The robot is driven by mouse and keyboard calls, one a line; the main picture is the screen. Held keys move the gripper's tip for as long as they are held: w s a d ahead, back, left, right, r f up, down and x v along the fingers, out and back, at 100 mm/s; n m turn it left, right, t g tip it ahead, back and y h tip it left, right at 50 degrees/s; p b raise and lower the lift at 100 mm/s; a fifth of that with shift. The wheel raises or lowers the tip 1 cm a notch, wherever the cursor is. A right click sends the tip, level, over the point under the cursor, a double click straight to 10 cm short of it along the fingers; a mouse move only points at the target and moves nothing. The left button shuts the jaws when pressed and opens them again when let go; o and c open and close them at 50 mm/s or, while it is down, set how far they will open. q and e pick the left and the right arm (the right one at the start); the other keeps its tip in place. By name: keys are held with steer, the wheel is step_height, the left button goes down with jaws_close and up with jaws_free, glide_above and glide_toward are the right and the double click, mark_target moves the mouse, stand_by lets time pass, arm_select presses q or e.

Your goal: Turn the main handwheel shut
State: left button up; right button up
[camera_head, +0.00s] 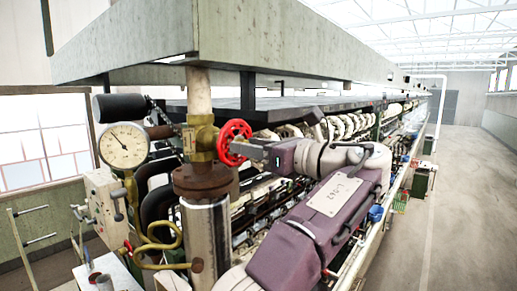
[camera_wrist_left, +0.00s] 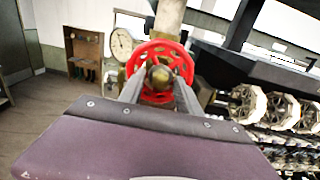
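The main handwheel (camera_head: 234,129) is a red spoked wheel on the right side of a brass valve (camera_head: 199,139) on a vertical pipe. My left gripper (camera_head: 236,147) reaches it from the right, with its fingertips at the wheel's face. In the left wrist view, the red wheel (camera_wrist_left: 185,61) faces me with a round brass hub (camera_wrist_left: 160,77) at its middle. The two fingers of my left gripper (camera_wrist_left: 159,84) stand apart, one on each side of the hub, in front of the rim. I cannot tell whether they touch the wheel. My right gripper is not in view.
A round pressure gauge (camera_head: 124,145) is left of the valve. A rusty flange (camera_head: 205,181) and a metal pipe (camera_head: 207,240) lie below it. A large grey overhead slab (camera_head: 265,40) is above. Reeling machinery runs back on the right, beside a clear aisle (camera_head: 462,190).

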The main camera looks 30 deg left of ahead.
arm_select(q)
steer(key=shift+a, duration=0.25)
jaws_close()
steer(key=m, duration=1)
steer(key=shift+p, duration=0.3)
jaws_free()
steer(key=shift+d, duration=0.15)
